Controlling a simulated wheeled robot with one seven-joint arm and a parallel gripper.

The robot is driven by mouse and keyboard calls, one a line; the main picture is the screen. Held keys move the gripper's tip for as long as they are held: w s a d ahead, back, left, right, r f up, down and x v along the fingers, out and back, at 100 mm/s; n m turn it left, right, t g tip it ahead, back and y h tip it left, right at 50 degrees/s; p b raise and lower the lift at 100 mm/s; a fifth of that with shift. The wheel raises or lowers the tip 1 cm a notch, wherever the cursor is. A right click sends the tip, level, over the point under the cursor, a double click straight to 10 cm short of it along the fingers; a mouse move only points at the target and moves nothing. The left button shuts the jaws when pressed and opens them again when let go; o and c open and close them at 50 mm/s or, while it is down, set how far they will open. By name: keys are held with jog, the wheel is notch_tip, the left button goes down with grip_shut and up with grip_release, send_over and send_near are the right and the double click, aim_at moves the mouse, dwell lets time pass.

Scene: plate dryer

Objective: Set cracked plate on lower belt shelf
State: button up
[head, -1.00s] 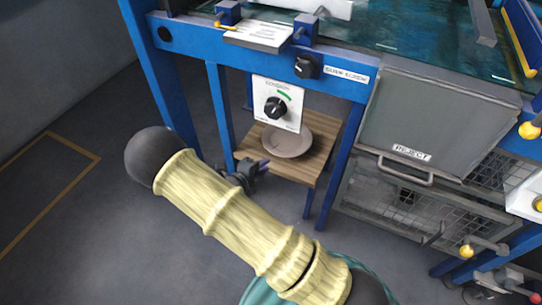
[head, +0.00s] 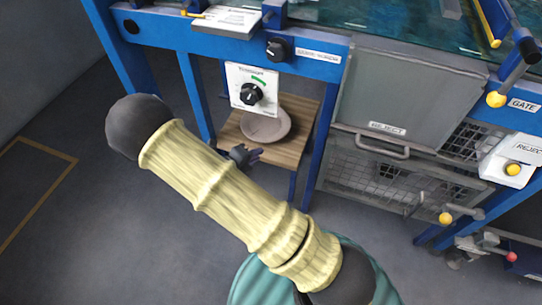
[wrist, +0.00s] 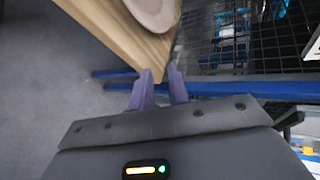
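A pale grey-brown plate (head: 266,126) lies on a small wooden shelf (head: 287,151) under the blue machine frame. No crack can be made out at this size. In the wrist view part of the plate (wrist: 153,10) shows at the top edge, on the wooden board (wrist: 120,37). My gripper (head: 256,154) is at the shelf's front edge, just short of the plate. In the wrist view its two purple fingers (wrist: 162,80) stand apart with nothing between them. I cannot tell which surface is the lower belt shelf.
A white dial panel (head: 251,88) hangs above the plate. A grey reject bin (head: 395,95) and a wire mesh cage (head: 385,185) stand right of the shelf. Blue legs (head: 196,95) flank the shelf. The floor (head: 110,230) at left is clear.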

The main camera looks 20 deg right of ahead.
jog(key=s+d+r+m+g+y, duration=0.25)
jog(key=s+m+g, duration=0.2)
jog(key=m, duration=0.55)
jog(key=s+d+r+m+g+y, duration=0.25)
jog(key=s+r+m, duration=0.2)
jog(key=m, duration=0.45)
jog(key=s+r+m+t+y, duration=0.1)
jog(key=s+r+m+y, duration=0.1)
jog(key=m, duration=0.9)
jog(key=s+r+m+t+y, duration=0.1)
jog(key=s+r+m+y, duration=0.2)
jog(key=r+m, duration=0.4)
jog(key=m, duration=0.3)
jog(key=shift+s+a+m+t+y, duration=0.3)
jog(key=shift+m+t+y, duration=0.1)
jog(key=shift+r, duration=0.2)
jog(key=w+p+v, duration=0.2)
jog(key=p+v, duration=0.7)
jog(key=shift+r+p, duration=0.35)
